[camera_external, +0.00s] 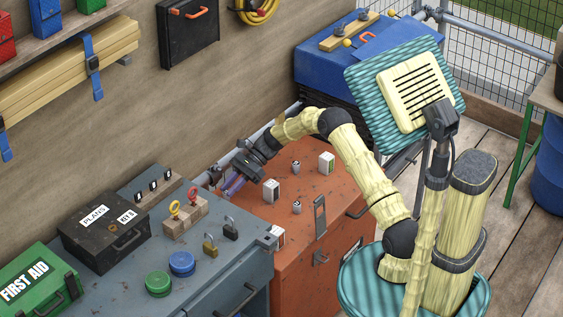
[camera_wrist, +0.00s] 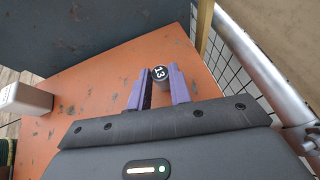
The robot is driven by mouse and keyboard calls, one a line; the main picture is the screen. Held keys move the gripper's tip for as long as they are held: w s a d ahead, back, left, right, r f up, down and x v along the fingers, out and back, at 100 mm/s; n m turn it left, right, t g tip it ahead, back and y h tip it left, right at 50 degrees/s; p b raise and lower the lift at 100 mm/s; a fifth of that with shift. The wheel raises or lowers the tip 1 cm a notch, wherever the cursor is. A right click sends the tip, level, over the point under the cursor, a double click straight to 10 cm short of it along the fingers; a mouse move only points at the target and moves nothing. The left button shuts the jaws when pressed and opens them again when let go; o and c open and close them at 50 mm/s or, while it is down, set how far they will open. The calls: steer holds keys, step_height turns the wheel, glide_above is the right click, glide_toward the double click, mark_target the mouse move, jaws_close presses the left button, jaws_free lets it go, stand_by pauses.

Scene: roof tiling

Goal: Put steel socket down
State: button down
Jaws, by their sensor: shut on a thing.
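The steel socket (camera_wrist: 160,77) is a small dark cylinder with "13" on its top, seen in the wrist view between the two purple fingers of my gripper (camera_wrist: 158,82). My gripper is shut on it. In the external view my gripper (camera_external: 232,187) is at the left rear edge of the orange cabinet (camera_external: 310,250), and the socket cannot be made out there. The socket is over the orange top; I cannot tell whether it touches it. Two other small sockets stand on the orange top, one at the back (camera_external: 296,166) and one nearer the front (camera_external: 297,208).
White boxes stand on the orange top, at its middle (camera_external: 272,190), back right (camera_external: 326,163) and front left (camera_external: 278,237). A grey-blue cabinet (camera_external: 220,275) with padlocks adjoins on the left. A metal rail (camera_wrist: 262,75) and wire mesh run close beside my gripper.

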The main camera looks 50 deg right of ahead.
steer(key=shift+f, duration=0.45)
steer(key=shift+f, duration=0.1)
steer(key=c, duration=1.3)
jaws_free()
steer(key=shift+d+r, duration=0.2)
steer(key=shift+r, duration=0.05)
steer(key=p+v, duration=0.2)
steer(key=v, duration=0.9)
steer(key=shift+s+d, duration=0.1)
steer(key=shift+d, duration=0.2)
